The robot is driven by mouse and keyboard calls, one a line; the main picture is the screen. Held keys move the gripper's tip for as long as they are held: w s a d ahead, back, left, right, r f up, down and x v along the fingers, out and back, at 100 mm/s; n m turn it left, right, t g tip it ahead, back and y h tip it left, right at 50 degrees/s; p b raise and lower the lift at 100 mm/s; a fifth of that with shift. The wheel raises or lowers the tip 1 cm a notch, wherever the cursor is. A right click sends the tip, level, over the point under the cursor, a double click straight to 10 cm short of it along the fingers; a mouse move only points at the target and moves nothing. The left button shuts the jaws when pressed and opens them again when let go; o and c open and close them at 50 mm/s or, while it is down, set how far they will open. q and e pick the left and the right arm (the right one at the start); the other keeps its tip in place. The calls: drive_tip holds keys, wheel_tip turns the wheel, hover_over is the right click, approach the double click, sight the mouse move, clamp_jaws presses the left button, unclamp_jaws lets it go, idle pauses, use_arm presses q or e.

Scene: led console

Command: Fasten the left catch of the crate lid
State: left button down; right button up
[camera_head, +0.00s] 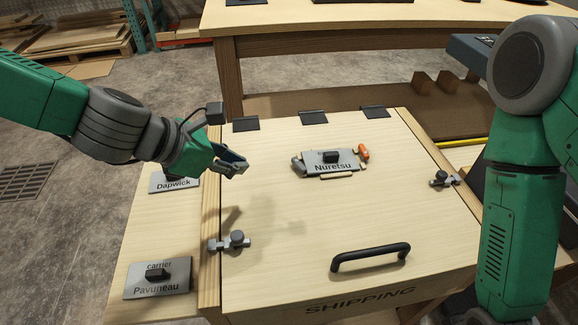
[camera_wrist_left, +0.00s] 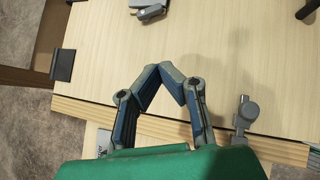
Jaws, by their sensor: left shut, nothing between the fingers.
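The crate lid (camera_head: 300,215) is a pale wood panel lying closed. The left catch (camera_head: 230,241) is a grey bar with a round knob at the lid's left edge. Its bar lies crosswise toward the side frame; I cannot tell whether it is engaged. It also shows in the left wrist view (camera_wrist_left: 243,120), right of my fingers. My left gripper (camera_head: 240,168) is shut and empty above the lid's left side, farther back than the catch and apart from it. Its fingertips meet in the left wrist view (camera_wrist_left: 160,72). My right gripper is out of view.
A right catch (camera_head: 443,179) sits at the lid's right edge. A black handle (camera_head: 370,257) stands near the front. A Nuretsu plate (camera_head: 330,161) with small items around it lies on the lid. Dapwick (camera_head: 175,183) and Pavuneau (camera_head: 157,280) plates lie at left. A table (camera_head: 380,40) stands behind.

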sight(299, 172)
use_arm(q)
drive_tip(key=shift+s+a+f+n, duration=0.1)
drive_tip(key=shift+n, duration=0.4)
drive_tip(key=shift+f, duration=0.1)
drive_tip(key=b+x, duration=0.4)
drive_tip(key=x, duration=0.5)
drive_tip(key=shift+f, duration=0.2)
drive_tip(key=w+d, duration=0.2)
drive_tip(key=d, duration=0.1)
drive_tip(key=shift+w+d+f+b, duration=0.1)
drive_tip(key=shift+b, duration=0.3)
drive_tip(key=shift+w+d, duration=0.3)
drive_tip(key=shift+d, duration=0.15)
